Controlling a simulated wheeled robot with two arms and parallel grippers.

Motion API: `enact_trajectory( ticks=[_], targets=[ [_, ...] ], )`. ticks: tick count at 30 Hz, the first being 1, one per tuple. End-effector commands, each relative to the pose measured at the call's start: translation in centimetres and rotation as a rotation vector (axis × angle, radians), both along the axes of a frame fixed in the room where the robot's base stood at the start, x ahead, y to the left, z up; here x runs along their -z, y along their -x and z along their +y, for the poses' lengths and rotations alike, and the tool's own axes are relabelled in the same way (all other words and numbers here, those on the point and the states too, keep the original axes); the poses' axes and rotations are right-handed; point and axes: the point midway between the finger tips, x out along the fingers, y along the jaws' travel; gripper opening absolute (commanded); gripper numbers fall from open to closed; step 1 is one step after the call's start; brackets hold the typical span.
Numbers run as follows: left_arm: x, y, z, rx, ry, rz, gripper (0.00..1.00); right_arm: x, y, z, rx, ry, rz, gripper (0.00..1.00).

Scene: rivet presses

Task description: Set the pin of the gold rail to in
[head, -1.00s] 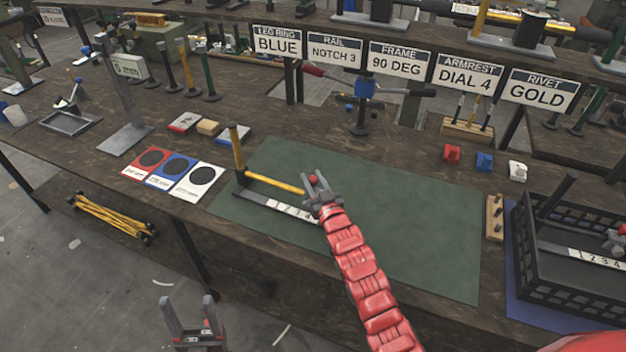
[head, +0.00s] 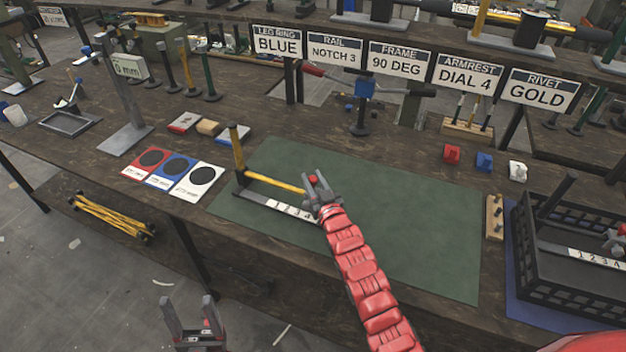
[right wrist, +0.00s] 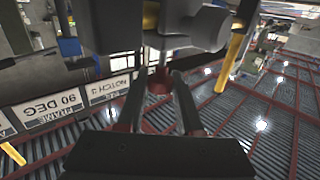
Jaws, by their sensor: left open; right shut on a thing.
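The gold rail (head: 272,183) lies on the green mat, beside a dark bar with a white numbered scale (head: 290,208). A gold upright (head: 237,148) stands at its left end. My right gripper (head: 315,185) is at the rail's right end, shut on the red pin (head: 313,179). In the right wrist view, the red pin (right wrist: 160,82) sits between the two fingers, under a dark block (right wrist: 165,25). I cannot tell whether the pin is in or out. My left gripper (head: 194,325) is open and empty, low in front of the bench.
The green mat (head: 410,225) is clear right of my right arm. Red, blue and white marked cards (head: 172,172) lie left of the mat. A sign reading RIVET GOLD (head: 540,92) hangs at the back.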

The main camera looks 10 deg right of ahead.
Motion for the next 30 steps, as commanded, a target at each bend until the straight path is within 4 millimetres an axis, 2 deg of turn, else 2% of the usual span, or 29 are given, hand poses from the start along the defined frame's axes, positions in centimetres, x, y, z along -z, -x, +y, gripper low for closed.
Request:
enact_trajectory(
  ticks=[10, 17, 25, 26, 30],
  targets=[
    [0.2, 0.0, 0.0, 0.000, 0.000, 0.000, 0.66, 0.2, 0.0, 0.0, 0.000, 0.000, 0.000, 0.00],
    [2.6, 0.0, 0.0, 0.000, 0.000, 0.000, 0.66, 2.4, 0.0, 0.0, 0.000, 0.000, 0.001, 0.00],
    [2.4, 0.0, 0.0, 0.000, 0.000, 0.000, 0.66, 2.3, 0.0, 0.0, 0.001, 0.000, 0.006, 0.00],
    [2.4, 0.0, 0.0, 0.000, 0.000, 0.000, 0.66, 2.3, 0.0, 0.0, 0.001, 0.001, 0.007, 0.37],
    [2.4, 0.0, 0.0, 0.000, 0.000, 0.000, 0.66, 2.2, 0.0, 0.0, 0.001, 0.001, 0.005, 0.62]
  ],
)
